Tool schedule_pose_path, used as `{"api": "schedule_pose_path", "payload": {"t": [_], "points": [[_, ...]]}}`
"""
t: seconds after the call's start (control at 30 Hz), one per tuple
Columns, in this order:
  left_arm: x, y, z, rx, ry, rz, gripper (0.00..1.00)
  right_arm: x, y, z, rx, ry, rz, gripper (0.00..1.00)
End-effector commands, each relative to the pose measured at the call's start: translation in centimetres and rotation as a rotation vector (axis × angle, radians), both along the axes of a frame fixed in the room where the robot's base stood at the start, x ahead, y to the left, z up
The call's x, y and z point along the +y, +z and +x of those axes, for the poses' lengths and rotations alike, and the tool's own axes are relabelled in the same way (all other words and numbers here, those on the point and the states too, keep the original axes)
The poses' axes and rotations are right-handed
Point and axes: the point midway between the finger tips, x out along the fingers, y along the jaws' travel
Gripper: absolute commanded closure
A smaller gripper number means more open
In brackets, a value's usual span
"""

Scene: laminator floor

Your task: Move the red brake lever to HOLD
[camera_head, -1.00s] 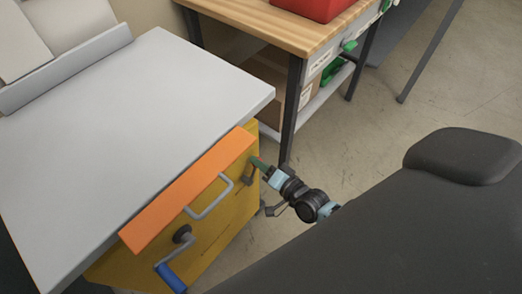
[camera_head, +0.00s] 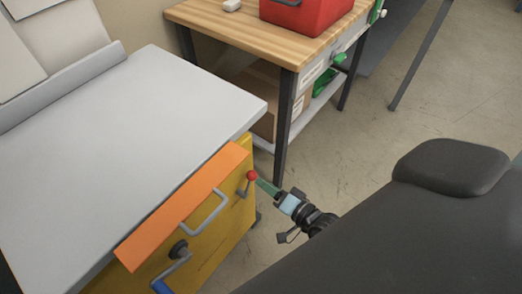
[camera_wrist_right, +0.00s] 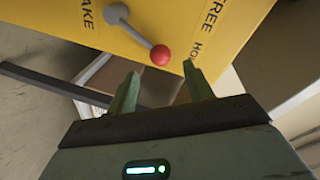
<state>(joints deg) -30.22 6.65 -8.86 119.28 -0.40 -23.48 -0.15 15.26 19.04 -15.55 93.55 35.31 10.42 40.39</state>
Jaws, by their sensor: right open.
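The brake lever is a grey arm on a round pivot (camera_wrist_right: 117,13) with a red ball knob (camera_head: 252,175) on the yellow front panel (camera_head: 222,235). In the right wrist view the arm slants down to the right, and the knob (camera_wrist_right: 160,55) lies near partly cut-off lettering "HO" (camera_wrist_right: 196,52). "FREE" (camera_wrist_right: 215,16) is printed above that. My right gripper (camera_head: 260,183) is open, its fingertips close to the knob. In the wrist view the gripper (camera_wrist_right: 161,73) has the knob just beyond and between its tips; contact cannot be told. My left gripper is not in view.
An orange bar (camera_head: 185,205), a grey handle (camera_head: 207,212) and a blue-gripped crank (camera_head: 165,285) share the cabinet front under the grey top (camera_head: 130,130). A wooden bench (camera_head: 215,20) with a red bin (camera_head: 305,12) stands behind.

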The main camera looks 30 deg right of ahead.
Motion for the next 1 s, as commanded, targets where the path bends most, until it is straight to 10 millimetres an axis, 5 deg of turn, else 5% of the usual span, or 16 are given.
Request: {"api": "schedule_pose_path", "payload": {"t": [0.23, 0.83, 1.0], "points": [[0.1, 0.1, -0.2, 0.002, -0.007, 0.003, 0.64, -0.5, 0.3, -2.0, 0.000, -0.001, 0.000, 0.48], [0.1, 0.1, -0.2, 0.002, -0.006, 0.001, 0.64, -0.5, 0.2, -2.2, 0.003, 0.001, -0.004, 0.48], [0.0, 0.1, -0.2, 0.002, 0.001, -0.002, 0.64, 1.0, -1.5, -5.7, 0.066, 0.047, -0.101, 0.48]]}}
